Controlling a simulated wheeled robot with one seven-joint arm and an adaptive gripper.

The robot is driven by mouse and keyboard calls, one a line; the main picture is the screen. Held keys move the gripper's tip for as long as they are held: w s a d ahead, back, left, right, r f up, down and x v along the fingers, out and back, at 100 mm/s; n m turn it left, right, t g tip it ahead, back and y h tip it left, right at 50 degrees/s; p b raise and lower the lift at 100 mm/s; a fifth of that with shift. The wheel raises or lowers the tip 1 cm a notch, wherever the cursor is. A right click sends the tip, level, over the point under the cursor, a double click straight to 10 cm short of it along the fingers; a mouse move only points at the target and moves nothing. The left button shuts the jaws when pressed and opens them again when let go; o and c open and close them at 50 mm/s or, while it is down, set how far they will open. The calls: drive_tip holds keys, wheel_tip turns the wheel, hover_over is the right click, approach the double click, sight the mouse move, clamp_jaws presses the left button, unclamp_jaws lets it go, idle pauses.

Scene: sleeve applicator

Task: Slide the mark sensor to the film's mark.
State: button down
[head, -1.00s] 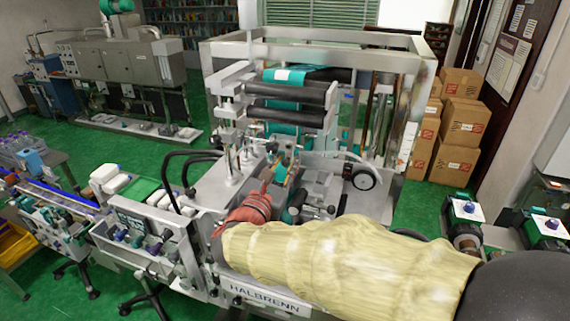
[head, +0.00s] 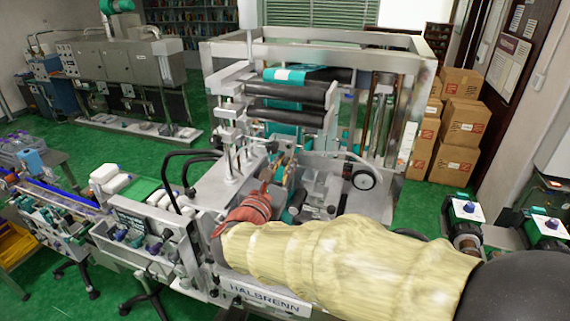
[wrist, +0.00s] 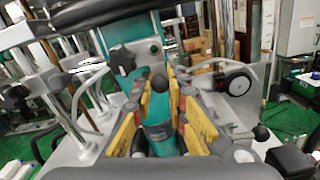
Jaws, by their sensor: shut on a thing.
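The teal film (head: 283,115) runs over the dark rollers of the sleeve applicator in the head view. A white patch (head: 283,74) shows on it near the top roller. My gripper (wrist: 160,105) reaches into the machine below the rollers. Its yellow-orange fingers are shut on a small part with a dark rounded top (wrist: 159,83), apparently the mark sensor. The fingers hide much of it. I cannot tell how the sensor lines up with a mark.
A black-rimmed wheel (wrist: 238,80) is on the right. Metal posts and rollers (head: 290,92) rise close behind my gripper. Cardboard boxes (head: 465,125) are stacked at the right.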

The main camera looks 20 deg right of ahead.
drive_tip(key=shift+w+a+b, duration=0.3)
drive_tip(key=shift+w+a, duration=0.05)
drive_tip(key=shift+a, duration=0.2)
drive_tip(key=c, duration=1.9)
unclamp_jaws()
drive_tip(key=shift+o, duration=0.8)
drive_tip(key=shift+s+f, duration=0.15)
drive_tip(key=shift+f, duration=0.05)
